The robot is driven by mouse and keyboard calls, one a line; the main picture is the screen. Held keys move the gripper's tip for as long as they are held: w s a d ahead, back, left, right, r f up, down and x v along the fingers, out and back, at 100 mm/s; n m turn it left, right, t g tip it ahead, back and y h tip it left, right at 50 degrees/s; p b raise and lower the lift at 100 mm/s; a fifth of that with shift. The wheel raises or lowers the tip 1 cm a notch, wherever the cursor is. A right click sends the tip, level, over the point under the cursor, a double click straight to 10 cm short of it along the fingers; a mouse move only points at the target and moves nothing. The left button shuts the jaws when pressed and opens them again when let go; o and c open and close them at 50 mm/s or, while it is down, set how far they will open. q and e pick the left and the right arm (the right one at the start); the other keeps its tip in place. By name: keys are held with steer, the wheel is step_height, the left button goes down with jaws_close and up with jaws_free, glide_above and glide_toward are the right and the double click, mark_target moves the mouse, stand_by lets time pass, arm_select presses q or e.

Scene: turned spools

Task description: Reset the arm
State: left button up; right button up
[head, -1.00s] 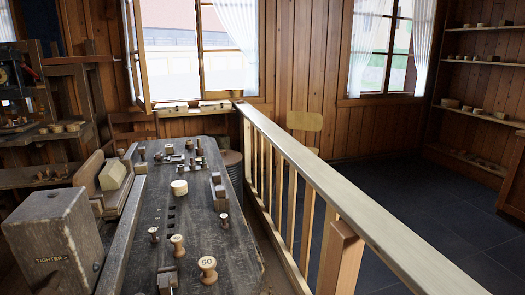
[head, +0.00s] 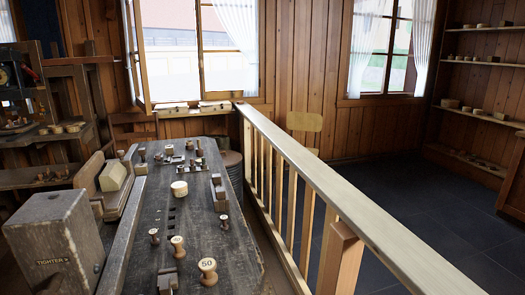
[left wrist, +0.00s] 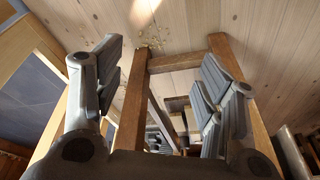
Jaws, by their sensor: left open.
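My left gripper (left wrist: 160,95) shows in the left wrist view with its two grey fingers spread wide apart. Nothing is between the fingertips. Beyond them are a wooden frame (left wrist: 190,60) and pale wooden boards (left wrist: 265,25). Neither of my grippers shows in the head view.
A dark wooden workbench (head: 205,235) holds several turned spools, including one marked 50 (head: 208,271), and a pale round block (head: 179,188). A grey box marked TIGHTER (head: 52,240) stands at the left. A wooden railing (head: 330,185) runs along the right. Dark floor (head: 400,190) lies clear beyond it.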

arm_select(q)
step_height(320, 180, down, 11)
steer(key=s, duration=0.3)
steer(key=s+a+f+g+p, duration=0.1)
steer(key=s+a+f+g, duration=0.1)
steer(key=s+f, duration=1.4)
steer(key=shift+a+p, duration=0.3)
steer(key=shift+a, duration=0.25)
steer(key=shift+s, duration=0.1)
